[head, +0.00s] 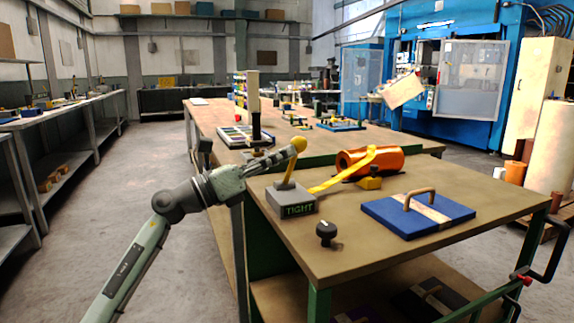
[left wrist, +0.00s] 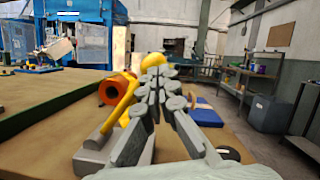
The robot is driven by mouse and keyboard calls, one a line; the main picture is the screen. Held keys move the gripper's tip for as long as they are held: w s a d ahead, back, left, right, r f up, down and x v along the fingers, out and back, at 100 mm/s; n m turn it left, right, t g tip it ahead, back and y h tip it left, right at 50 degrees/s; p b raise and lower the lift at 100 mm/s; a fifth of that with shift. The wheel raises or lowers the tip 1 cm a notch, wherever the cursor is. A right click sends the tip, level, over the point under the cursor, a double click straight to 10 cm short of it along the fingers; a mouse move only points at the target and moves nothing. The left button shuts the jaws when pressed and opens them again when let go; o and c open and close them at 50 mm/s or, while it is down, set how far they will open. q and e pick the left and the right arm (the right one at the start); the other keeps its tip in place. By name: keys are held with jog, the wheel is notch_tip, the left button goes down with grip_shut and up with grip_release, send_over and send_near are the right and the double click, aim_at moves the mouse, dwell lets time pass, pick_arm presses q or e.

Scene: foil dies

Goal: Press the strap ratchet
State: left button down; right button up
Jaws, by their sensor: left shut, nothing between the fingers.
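The strap ratchet is a grey block (head: 292,203) marked TIGHT on its front. Its yellow lever (head: 289,172) stands nearly upright with a round yellow knob (head: 299,144) on top. A yellow strap (head: 338,179) runs from the block to an orange roll (head: 371,161). My left gripper (head: 295,149) is shut and empty, its fingertips at the knob. In the left wrist view the shut fingers (left wrist: 155,72) partly cover the knob (left wrist: 153,59); I cannot tell whether they touch it. The grey block (left wrist: 92,158) shows at lower left there. My right gripper is out of view.
A black knob (head: 326,232) stands near the bench's front edge. A blue board (head: 390,219) with a tan stripe and arched handle lies to the right. The brown bench top (head: 460,188) is clear around these.

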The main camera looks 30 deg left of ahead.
pick_arm(q)
jog(key=shift+w+a+r, duration=0.2)
jog(key=shift+r, duration=0.2)
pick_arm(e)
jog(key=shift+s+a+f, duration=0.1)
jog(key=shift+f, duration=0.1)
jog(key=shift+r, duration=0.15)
